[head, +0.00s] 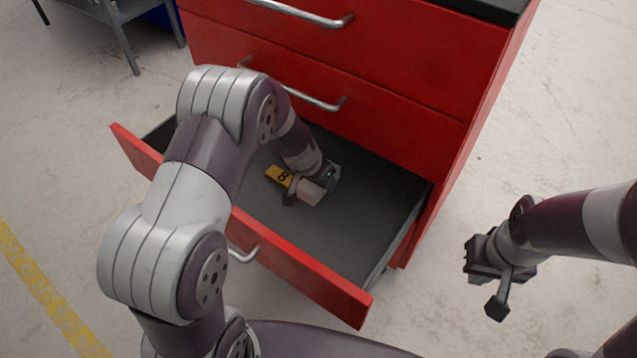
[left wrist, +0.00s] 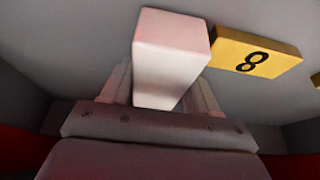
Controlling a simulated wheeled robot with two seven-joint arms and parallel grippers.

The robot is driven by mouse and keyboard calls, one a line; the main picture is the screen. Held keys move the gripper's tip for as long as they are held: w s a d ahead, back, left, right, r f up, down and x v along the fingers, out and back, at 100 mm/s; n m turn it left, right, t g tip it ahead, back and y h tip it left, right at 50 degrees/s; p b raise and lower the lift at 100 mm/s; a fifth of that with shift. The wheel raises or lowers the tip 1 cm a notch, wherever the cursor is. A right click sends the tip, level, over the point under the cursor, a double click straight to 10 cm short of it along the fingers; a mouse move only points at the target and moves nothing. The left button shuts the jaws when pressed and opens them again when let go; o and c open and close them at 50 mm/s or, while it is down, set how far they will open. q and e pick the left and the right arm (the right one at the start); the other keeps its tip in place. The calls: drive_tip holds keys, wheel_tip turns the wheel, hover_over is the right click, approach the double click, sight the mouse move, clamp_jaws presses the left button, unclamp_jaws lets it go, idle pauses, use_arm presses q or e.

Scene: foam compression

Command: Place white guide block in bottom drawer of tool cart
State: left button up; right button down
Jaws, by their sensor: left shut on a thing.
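The red tool cart (head: 400,75) has its bottom drawer (head: 345,235) pulled open. My left arm reaches down into this drawer. The white guide block (head: 310,192) is between the fingers of my left gripper (head: 312,188), low inside the drawer; whether it touches the drawer floor I cannot tell. In the left wrist view the guide block (left wrist: 170,50) sits between both fingers of the gripper (left wrist: 168,85). My right gripper (head: 484,283) hangs empty over the floor, right of the cart, with its fingers apart.
A yellow block marked 8 (head: 279,176) lies in the drawer close to the guide block; it also shows in the left wrist view (left wrist: 255,55). The drawer's front part is clear. A grey metal table (head: 115,25) stands at the back left.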

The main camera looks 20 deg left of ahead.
use_arm(q)
drive_tip(key=shift+r, duration=0.1)
drive_tip(key=shift+f, duration=0.25)
drive_tip(key=o, duration=1.2)
drive_tip(key=shift+r, duration=0.1)
drive_tip(key=shift+r+p, duration=0.4)
drive_tip(key=p+v, duration=0.5)
drive_tip(key=v, duration=0.7)
drive_tip(key=s+a+r+n+g+y, duration=0.1)
drive_tip(key=s+r+n+g, duration=0.1)
drive_tip(key=s, duration=1.3)
drive_tip(key=shift+s+r+n+g+y, duration=0.3)
drive_tip(key=shift+s+r+n+g, duration=0.1)
drive_tip(key=shift+r+n, duration=0.55)
